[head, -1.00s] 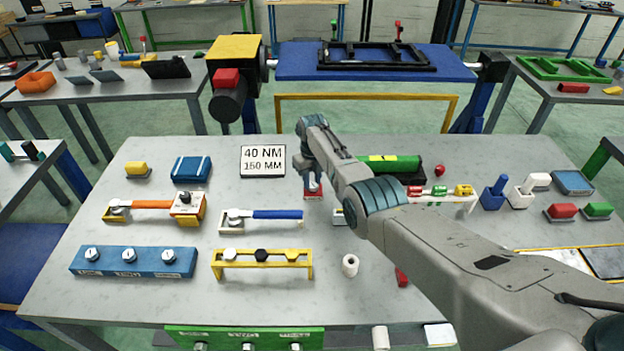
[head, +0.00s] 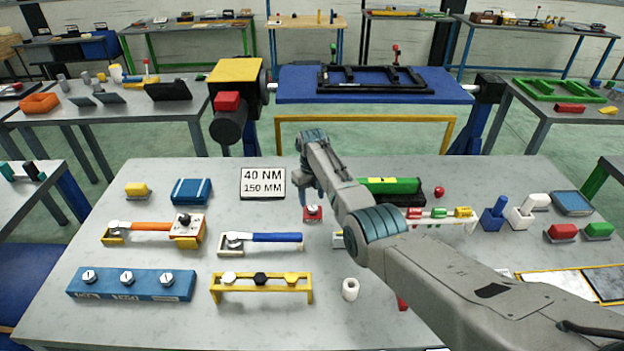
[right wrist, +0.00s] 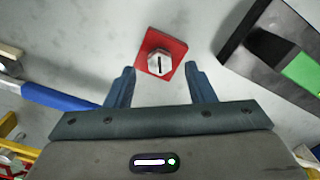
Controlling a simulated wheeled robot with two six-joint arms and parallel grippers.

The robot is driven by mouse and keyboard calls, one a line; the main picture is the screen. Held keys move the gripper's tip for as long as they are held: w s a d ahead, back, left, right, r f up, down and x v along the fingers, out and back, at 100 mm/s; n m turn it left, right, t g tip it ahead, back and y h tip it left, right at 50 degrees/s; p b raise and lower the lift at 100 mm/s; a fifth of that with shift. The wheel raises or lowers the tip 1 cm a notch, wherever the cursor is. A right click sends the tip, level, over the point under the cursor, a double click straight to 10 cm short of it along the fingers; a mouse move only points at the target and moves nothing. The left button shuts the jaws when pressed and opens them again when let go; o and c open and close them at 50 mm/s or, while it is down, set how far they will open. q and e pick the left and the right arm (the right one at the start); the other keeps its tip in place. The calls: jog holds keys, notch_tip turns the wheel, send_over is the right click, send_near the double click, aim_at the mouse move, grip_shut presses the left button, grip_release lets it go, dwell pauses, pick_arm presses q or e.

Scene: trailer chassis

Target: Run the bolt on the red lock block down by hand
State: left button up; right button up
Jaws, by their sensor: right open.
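The red lock block (head: 313,214) sits on the grey workbench, below the sign. A silver hex bolt with a dark slot stands on it; this bolt (right wrist: 159,63) shows clearly in the right wrist view, with the red block (right wrist: 176,49) around it. My right gripper (head: 309,201) is just above and behind the block. In the right wrist view its two blue fingers (right wrist: 160,72) are open and empty, spread either side of the bolt in the picture, apart from it. How far down the bolt sits I cannot tell. My left gripper is not in view.
Left of the block lie a blue-handled wrench (head: 272,237) and an orange-handled wrench (head: 150,227). A yellow rack (head: 262,291) and white roll (head: 350,289) stand nearer. A green-topped black case (head: 392,186) is behind my right arm. The sign (head: 262,183) stands behind.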

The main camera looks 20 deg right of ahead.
aim_at(312, 206)
notch_tip(312, 206, up, 9)
jog(key=b, duration=0.2)
jog(key=shift+f, duration=0.2)
jog(key=shift+f, duration=0.1)
